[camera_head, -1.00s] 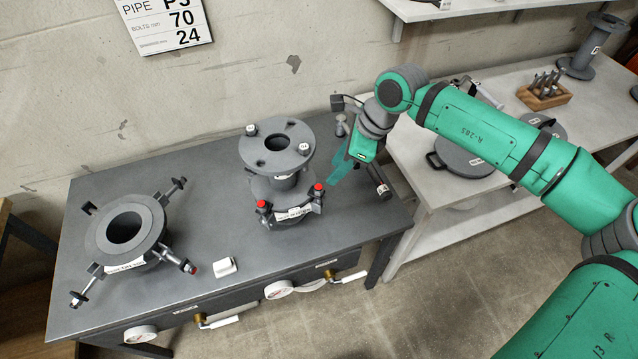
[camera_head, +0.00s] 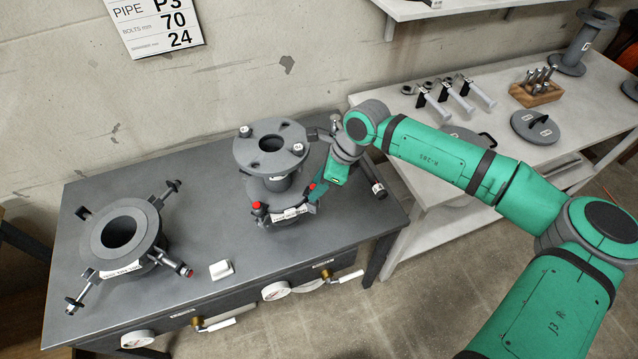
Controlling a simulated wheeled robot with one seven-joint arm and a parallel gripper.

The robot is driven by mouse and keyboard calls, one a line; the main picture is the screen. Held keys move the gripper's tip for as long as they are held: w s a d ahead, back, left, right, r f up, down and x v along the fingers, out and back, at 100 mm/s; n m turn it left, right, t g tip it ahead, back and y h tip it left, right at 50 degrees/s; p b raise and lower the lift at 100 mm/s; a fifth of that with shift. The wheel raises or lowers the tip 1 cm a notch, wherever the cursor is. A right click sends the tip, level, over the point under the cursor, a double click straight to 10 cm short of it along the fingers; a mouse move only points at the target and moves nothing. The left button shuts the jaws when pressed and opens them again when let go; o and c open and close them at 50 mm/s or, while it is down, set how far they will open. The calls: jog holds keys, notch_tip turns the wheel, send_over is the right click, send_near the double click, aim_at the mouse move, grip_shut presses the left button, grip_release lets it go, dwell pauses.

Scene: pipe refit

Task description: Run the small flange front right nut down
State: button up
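The middle flange assembly (camera_head: 271,145) stands upright on the dark bench. It has an upper flange with pale marked nuts and a lower flange (camera_head: 262,188) with a white label. I take it for the small flange. Its front left bolt (camera_head: 258,207) has a red tip. The front right bolt (camera_head: 312,187) shows only a bit of red, beside the green fingers of my gripper (camera_head: 317,191). My gripper points down and left at this bolt, at the lower flange's right edge. The fingers overlap the bolt, so contact, grip and the nut itself cannot be made out.
A wider flange (camera_head: 113,236) with bolts stuck out around it lies at the bench's left. A dark cylindrical tool (camera_head: 379,191) shows right of my gripper. Gauges and valves line the bench front. A pale side table (camera_head: 430,190) stands right.

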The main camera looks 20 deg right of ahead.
grip_shut()
jog(key=shift+d, duration=0.1)
jog(key=shift+m, duration=0.3)
jog(key=shift+s+a+m+t+h, duration=0.1)
jog(key=shift+m+t+h, duration=0.2)
jog(key=shift+m, duration=0.55)
jog(key=shift+w+a+m+t+h, duration=0.1)
jog(key=shift+m+t+h, duration=0.2)
jog(key=shift+m, duration=0.6)
jog(key=shift+s+a+m+t+h, duration=0.1)
jog(key=shift+m+t+h, duration=0.15)
jog(key=shift+m, duration=0.6)
jog(key=shift+a, duration=0.1)
jog(key=shift+s, duration=0.1)
jog(key=shift+o, duration=1.3)
grip_release()
